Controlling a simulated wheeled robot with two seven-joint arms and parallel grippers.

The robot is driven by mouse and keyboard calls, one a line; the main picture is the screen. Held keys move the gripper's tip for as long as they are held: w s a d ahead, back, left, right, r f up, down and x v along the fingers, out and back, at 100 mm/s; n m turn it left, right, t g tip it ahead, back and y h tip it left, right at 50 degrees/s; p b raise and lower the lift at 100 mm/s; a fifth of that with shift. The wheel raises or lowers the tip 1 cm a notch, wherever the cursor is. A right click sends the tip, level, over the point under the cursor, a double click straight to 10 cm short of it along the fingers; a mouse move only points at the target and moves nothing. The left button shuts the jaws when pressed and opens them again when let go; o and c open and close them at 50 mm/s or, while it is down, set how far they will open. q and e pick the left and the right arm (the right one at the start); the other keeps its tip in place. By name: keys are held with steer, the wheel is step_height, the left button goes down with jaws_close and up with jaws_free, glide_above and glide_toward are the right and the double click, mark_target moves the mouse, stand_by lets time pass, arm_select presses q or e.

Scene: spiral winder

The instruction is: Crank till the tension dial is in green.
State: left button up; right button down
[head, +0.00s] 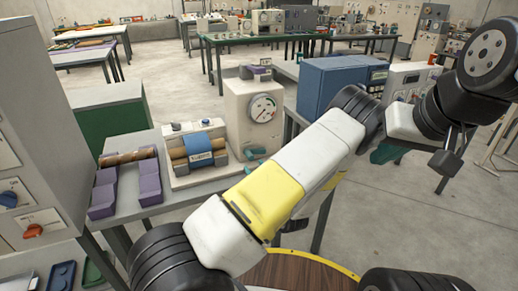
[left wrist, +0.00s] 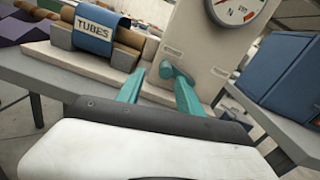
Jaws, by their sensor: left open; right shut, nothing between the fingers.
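The winder's cream dial housing (head: 243,120) stands on the bench in the head view. Its tension dial (head: 263,108) is white with a red sector; the needle is too small to read. The dial is cut off at the top of the left wrist view (left wrist: 234,8). A teal crank (head: 255,153) sits low on the housing. In the left wrist view the crank's round knob (left wrist: 167,70) shows close beyond my left gripper (left wrist: 160,93), whose teal fingers are apart and empty. In the head view my arm mostly hides that gripper. My right gripper (head: 387,153) is shut, partly hidden, right of the winder.
A roll labelled TUBES (left wrist: 92,35) lies left of the housing. Purple cradles (head: 103,197) hold a brown tube at the left. A blue cabinet (head: 330,88) stands right of the winder. My yellow-and-white arm crosses the head view in front of the bench.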

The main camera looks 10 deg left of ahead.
mark_target(251, 158)
arm_select(q)
steer(key=shift+w+d+r+m+h, duration=0.2)
steer(key=shift+w+m+h, duration=0.1)
steer(key=shift+w+m, duration=0.15)
steer(key=x, duration=0.7)
steer(key=shift+d, duration=0.1)
steer(key=shift+s, duration=0.1)
jaws_close()
stand_by(0.8)
